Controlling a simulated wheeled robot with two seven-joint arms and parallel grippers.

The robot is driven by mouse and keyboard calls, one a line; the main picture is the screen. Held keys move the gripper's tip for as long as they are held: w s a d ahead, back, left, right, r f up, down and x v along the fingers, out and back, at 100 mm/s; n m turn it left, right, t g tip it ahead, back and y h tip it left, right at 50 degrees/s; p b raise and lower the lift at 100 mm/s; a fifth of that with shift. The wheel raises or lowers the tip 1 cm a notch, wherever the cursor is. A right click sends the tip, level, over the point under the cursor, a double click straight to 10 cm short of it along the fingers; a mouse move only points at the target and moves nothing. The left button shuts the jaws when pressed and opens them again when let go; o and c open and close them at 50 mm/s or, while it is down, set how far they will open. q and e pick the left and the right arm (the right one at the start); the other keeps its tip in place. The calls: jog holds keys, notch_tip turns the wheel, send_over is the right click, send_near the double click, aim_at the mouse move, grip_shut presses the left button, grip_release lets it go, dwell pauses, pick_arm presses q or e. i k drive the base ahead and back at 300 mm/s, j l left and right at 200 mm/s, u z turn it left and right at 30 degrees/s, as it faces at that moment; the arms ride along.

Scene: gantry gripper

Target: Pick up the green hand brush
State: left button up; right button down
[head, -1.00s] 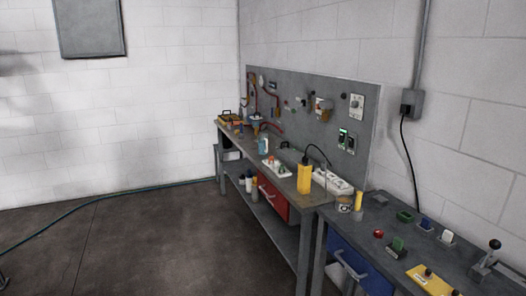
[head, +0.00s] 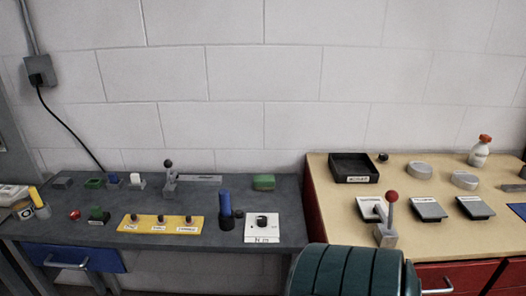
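A small green block-shaped thing (head: 264,182) lies at the back of the grey bench, near its right end. It may be the green hand brush; bristles are too small to make out. Nothing touches it. Two smaller green pieces also show on the bench's left part: a green part (head: 95,183) at the back and a dark green switch-like part (head: 98,214) nearer the front. Neither of my grippers is in view.
The grey bench (head: 60,228) holds a yellow panel (head: 160,224), a blue-handled part (head: 225,208) and a white dial box (head: 262,228). A dark green ribbed rounded thing (head: 350,272) stands in front. A wooden-topped bench (head: 330,200) with a black tray (head: 354,168) adjoins right.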

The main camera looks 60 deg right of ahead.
aim_at(260, 182)
jog(key=z, duration=2.1)
